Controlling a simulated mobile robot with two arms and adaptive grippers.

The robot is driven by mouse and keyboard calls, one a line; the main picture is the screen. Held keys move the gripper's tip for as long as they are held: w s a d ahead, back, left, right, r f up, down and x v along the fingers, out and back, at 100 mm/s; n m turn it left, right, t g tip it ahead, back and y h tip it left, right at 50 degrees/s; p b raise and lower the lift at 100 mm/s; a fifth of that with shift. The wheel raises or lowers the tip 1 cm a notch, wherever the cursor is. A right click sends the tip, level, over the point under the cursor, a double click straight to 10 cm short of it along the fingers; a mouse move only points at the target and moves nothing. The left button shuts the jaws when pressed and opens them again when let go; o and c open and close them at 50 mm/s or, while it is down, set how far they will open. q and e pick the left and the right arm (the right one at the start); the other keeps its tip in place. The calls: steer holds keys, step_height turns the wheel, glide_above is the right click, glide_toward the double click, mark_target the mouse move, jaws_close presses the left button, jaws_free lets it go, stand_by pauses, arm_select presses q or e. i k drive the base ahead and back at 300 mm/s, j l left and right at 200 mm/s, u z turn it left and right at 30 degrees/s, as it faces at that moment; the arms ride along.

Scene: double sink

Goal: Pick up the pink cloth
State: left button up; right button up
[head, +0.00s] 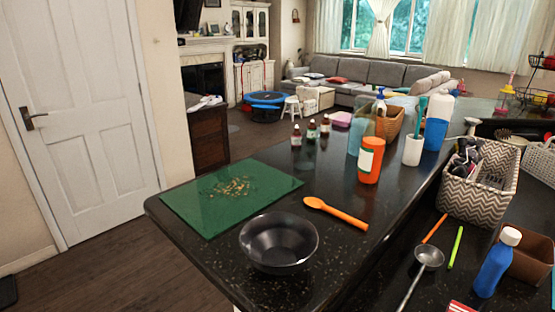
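A small pink item (341,119) lies on the dark counter (215,260), toward its far end, behind several small bottles. It is too small for me to tell whether it is a cloth or a shallow container. I see no other thing that is clearly a pink cloth. Neither of my grippers is in view.
On the counter are a green board (200,205) with crumbs, a black bowl (279,243), an orange spoon (336,213), an orange bottle (371,160), a white cup (413,151) and a wicker basket (391,124). A patterned basket (480,195), ladle (429,257) and blue bottle (496,265) are at right.

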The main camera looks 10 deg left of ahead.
mark_target(342, 120)
steer(key=k, duration=0.2)
steer(key=k+u, duration=0.25)
steer(key=u, duration=0.15)
steer(key=k+j+u, duration=0.1)
steer(key=u, duration=0.3)
steer(key=j+u, duration=0.1)
steer(key=u, duration=0.3)
steer(key=i+u, duration=0.1)
steer(key=u, duration=0.25)
steer(key=j+u, duration=0.15)
steer(key=u, duration=0.25)
steer(key=i+u, duration=0.15)
steer(key=u, duration=0.2)
steer(key=i+j+z, duration=0.25)
steer(key=i, duration=1.3)
steer(key=i+l+z, duration=0.1)
steer(key=i+z, duration=0.25)
steer(key=i, duration=0.2)
steer(key=i+z, duration=0.35)
steer(key=i, duration=0.2)
steer(key=i+j+z, duration=0.35)
steer(key=i, duration=0.15)
steer(key=i+l+z, duration=0.25)
steer(key=z, duration=0.15)
steer(key=i+z, duration=1.5)
steer(key=i, duration=0.5)
steer(key=i+j+z, duration=0.2)
steer(key=i, duration=0.5)
